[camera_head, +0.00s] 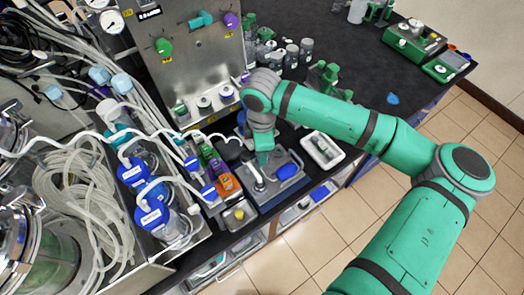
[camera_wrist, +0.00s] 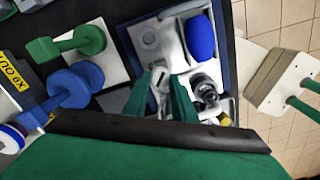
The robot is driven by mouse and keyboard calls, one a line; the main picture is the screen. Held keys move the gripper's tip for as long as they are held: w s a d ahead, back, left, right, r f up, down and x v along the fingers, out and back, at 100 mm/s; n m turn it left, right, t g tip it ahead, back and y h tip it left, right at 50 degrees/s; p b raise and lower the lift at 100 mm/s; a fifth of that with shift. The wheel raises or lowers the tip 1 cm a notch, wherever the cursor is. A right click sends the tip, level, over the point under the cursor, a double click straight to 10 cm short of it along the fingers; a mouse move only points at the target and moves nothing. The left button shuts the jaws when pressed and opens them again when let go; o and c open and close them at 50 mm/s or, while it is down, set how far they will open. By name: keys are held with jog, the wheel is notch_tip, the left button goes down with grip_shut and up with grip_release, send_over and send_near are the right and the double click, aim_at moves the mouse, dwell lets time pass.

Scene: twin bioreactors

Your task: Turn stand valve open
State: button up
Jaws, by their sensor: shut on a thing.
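The stand (camera_head: 300,181) is a grey-blue tray-like base on the bench, below the steel panel. It holds a blue oval part and metal fittings. In the wrist view the stand (camera_wrist: 128,42) lies under my gripper (camera_wrist: 162,88). The two green fingers are shut on a small pale metal piece with a dark slot, which looks like the stand valve (camera_wrist: 160,77). In the head view my gripper (camera_head: 262,160) reaches down onto the stand, and the arm hides the valve there. The valve's exact angle is hard to tell.
The blue oval part (camera_wrist: 201,37) and a round glass-like fitting (camera_wrist: 206,88) sit close to my fingers. Green (camera_wrist: 80,40) and blue (camera_wrist: 75,86) knobbed parts stand to the left. A white tray (camera_head: 322,150) lies right of the stand. Blue-capped bottles (camera_head: 152,214) and tubes crowd the left.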

jog(key=n, duration=0.4)
jog(key=shift+s+n, duration=0.15)
jog(key=shift+n, duration=1.95)
jog(key=o, duration=0.8)
jog(key=shift+c, duration=0.2)
notch_tip(320, 180, up, 11)
